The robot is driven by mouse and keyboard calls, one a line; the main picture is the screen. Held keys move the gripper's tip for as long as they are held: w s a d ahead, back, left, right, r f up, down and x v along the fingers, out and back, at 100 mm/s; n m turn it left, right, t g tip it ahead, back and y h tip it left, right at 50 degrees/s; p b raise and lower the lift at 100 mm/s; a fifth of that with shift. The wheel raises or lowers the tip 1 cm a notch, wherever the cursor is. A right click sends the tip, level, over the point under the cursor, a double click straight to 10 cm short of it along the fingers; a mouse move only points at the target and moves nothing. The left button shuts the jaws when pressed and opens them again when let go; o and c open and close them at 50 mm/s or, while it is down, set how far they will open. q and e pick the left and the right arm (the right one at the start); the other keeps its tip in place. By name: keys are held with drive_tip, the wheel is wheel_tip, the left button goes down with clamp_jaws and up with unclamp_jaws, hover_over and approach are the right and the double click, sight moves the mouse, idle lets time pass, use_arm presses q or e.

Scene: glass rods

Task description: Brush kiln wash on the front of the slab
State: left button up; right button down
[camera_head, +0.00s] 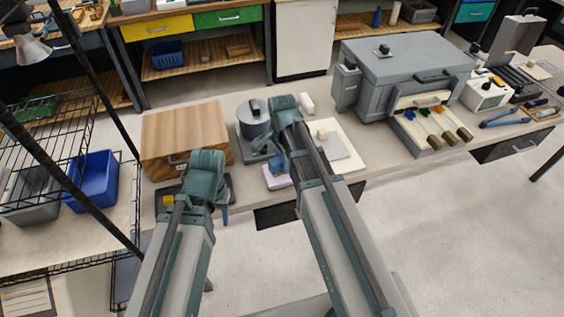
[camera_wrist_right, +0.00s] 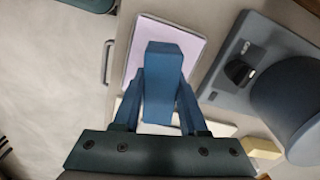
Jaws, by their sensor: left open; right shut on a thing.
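My right gripper (camera_head: 277,168) is shut on a blue block-like piece (camera_wrist_right: 163,80), held between its two fingers in the right wrist view (camera_wrist_right: 158,100). Bristles are not visible. Below or behind it is a pale lavender square (camera_wrist_right: 140,62) near the bench's front edge, also in the head view (camera_head: 279,182); I cannot tell whether the piece touches it. A pale grey slab (camera_head: 339,146) lies on a cream board to the right, partly behind my right arm. My left gripper (camera_head: 224,212) is open by a dark tray, its fingers mostly hidden by its arm.
A grey pot (camera_head: 253,118) stands on a plate behind my right gripper. A wooden box (camera_head: 186,135) is to its left. The dark tray (camera_head: 230,184) holds a yellow item. A large grey kiln-like box (camera_head: 405,70) and a tool rack (camera_head: 432,125) are to the right.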

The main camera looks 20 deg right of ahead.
drive_tip(key=shift+f+b, duration=0.45)
drive_tip(key=shift+f, duration=0.05)
idle(1.2)
drive_tip(key=shift+r, duration=0.1)
wheel_tip(320, 180, up, 7)
drive_tip(key=p, duration=0.7)
idle(0.7)
